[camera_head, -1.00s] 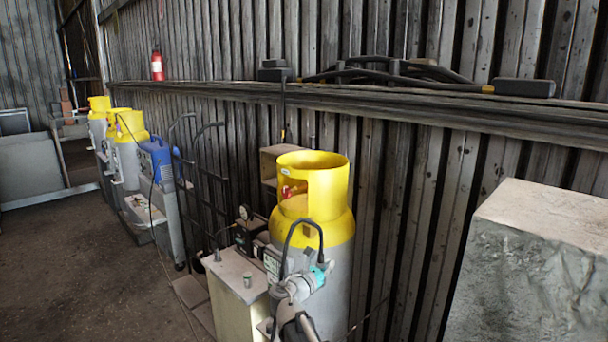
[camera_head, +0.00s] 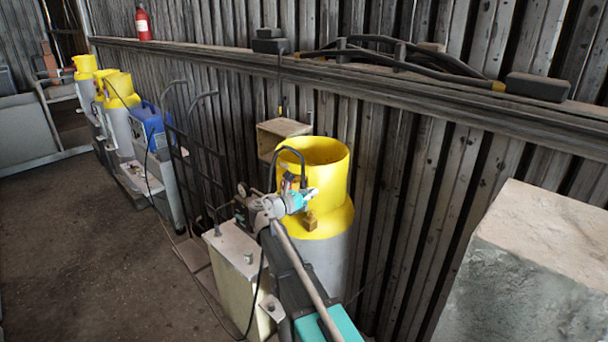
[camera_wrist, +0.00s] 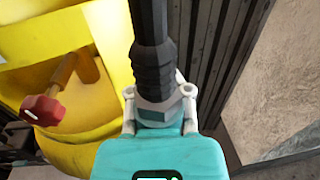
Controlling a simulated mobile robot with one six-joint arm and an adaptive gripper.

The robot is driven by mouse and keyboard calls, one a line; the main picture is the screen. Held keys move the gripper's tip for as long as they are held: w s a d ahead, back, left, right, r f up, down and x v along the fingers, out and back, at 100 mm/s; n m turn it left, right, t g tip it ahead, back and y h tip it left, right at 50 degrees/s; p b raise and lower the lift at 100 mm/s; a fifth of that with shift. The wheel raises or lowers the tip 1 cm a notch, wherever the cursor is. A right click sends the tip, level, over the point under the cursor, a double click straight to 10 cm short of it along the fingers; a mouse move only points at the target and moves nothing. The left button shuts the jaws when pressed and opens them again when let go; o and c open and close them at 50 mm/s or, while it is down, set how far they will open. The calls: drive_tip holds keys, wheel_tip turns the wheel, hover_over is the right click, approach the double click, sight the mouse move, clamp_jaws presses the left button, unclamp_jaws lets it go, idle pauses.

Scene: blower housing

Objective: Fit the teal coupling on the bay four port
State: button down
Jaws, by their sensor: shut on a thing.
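My gripper (camera_head: 303,191) is raised in front of the yellow-collared grey cylinder (camera_head: 335,222) in the head view. In the wrist view my gripper (camera_wrist: 159,93) is shut on the hex end fitting (camera_wrist: 158,113) of a black hose (camera_wrist: 151,45). No bay number can be read, and I cannot tell which port is bay four's.
A pale box (camera_head: 235,265) stands left of the cylinder. A rough stone block (camera_head: 530,270) stands at right. A plank wall with a ledge (camera_head: 420,95) runs behind. More yellow-topped cylinders (camera_head: 117,95) and a blue unit (camera_head: 148,130) stand at far left. The floor at left is clear.

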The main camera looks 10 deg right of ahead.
drive_tip(key=shift+w+r, duration=0.55)
drive_tip(key=shift+s+a+f, duration=0.1)
drive_tip(key=shift+a+f, duration=0.05)
wheel_tip(320, 180, down, 4)
drive_tip(key=b, duration=0.4)
idle(0.4)
drive_tip(key=shift+x, duration=1.85)
idle(0.6)
drive_tip(key=shift+f+b, duration=1.35)
drive_tip(key=shift+f, duration=0.1)
idle(0.8)
drive_tip(key=shift+c, duration=2.3)
unclamp_jaws()
